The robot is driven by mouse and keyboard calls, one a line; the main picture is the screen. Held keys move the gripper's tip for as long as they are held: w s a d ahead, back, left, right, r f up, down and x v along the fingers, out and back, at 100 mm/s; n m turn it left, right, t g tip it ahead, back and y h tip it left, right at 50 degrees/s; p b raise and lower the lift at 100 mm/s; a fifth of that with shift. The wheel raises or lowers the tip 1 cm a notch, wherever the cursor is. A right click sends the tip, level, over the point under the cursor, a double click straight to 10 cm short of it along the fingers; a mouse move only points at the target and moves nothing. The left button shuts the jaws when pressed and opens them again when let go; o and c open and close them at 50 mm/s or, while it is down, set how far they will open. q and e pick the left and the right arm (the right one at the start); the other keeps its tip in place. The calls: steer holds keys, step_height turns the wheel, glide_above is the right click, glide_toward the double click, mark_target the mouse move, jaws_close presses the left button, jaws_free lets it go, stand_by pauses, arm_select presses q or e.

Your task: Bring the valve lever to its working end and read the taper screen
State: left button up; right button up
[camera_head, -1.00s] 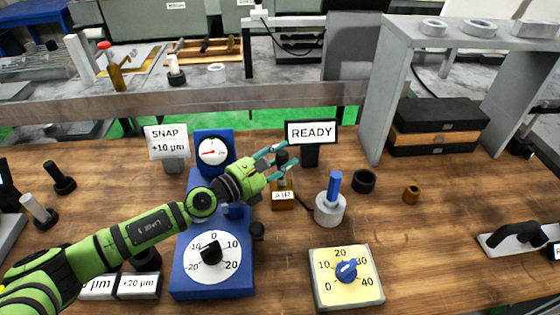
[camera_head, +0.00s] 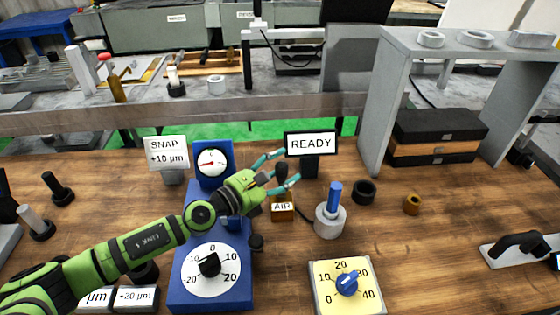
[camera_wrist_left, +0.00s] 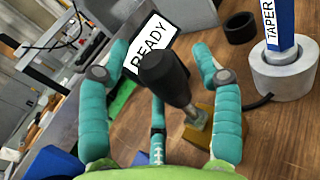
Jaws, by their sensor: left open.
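The valve lever has a black knob (camera_head: 281,171) on a brass base labelled AIR (camera_head: 282,212). My left gripper (camera_head: 279,171) is open, with its teal fingers on either side of the knob. In the left wrist view the black knob (camera_wrist_left: 164,77) stands between the spread fingers, tilted; I cannot tell whether any finger touches it. A screen (camera_head: 311,144) behind it reads READY and also shows in the left wrist view (camera_wrist_left: 152,45). The blue post marked TAPER (camera_wrist_left: 281,28) stands in a grey ring to the right. My right gripper is not in view.
A blue gauge stand (camera_head: 213,290) with a dial lies under my left arm. A yellow dial box (camera_head: 345,300) is at front centre. A sign (camera_head: 166,153) reads SNAP +10 µm. A black ring (camera_head: 364,191) and a grey shelf (camera_head: 375,110) are right.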

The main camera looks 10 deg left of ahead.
arm_select(q)
step_height(320, 180, up, 10)
steer(key=shift+f, duration=0.1)
stand_by(0.4)
